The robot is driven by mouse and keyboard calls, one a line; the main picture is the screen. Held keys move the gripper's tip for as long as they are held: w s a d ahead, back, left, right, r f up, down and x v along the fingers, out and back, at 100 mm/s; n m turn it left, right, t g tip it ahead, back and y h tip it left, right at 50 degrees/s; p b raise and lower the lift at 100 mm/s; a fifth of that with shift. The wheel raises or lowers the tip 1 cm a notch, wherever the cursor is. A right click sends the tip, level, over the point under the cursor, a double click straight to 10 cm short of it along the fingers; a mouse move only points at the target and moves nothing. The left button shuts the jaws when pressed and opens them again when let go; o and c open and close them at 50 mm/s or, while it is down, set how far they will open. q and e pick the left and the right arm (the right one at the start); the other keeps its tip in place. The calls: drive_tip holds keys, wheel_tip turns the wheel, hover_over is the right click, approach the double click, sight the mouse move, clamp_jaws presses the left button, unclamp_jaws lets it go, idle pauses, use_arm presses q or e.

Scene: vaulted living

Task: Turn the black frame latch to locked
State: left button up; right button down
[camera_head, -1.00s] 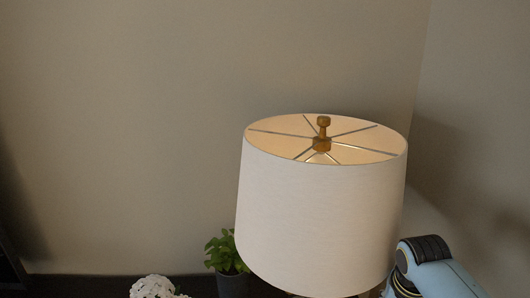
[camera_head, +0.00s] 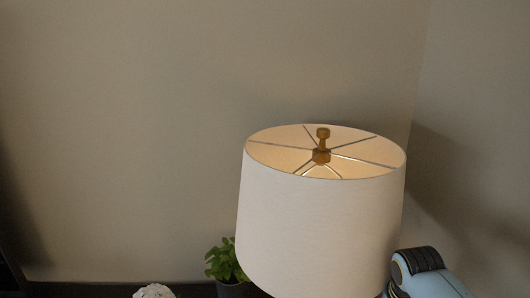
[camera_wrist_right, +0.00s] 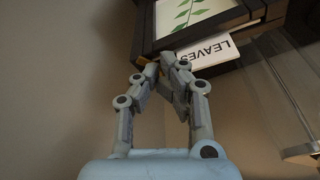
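In the right wrist view, a dark picture frame (camera_wrist_right: 147,28) with a green leaf print hangs at the top. My right gripper (camera_wrist_right: 161,64) is just below its lower edge, with its fingertips drawn close together. A small orange-brown piece (camera_wrist_right: 143,60) shows beside the left fingertip. I cannot make out a black latch; anything between the fingertips is hidden or too small to tell. A white card reading "LEAVES" upside down (camera_wrist_right: 208,50) sits behind the right finger. My left gripper is in neither view.
In the head view, a large white lampshade (camera_head: 315,225) stands in front of my right arm. A potted plant (camera_head: 226,262) and white flowers (camera_head: 153,291) are at the bottom. The wall above is bare. A clear panel (camera_wrist_right: 285,85) is right of the gripper.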

drive_tip(key=shift+s+a, duration=0.25)
drive_tip(key=shift+s, duration=0.05)
wheel_tip(320, 180, up, 6)
idle(0.6)
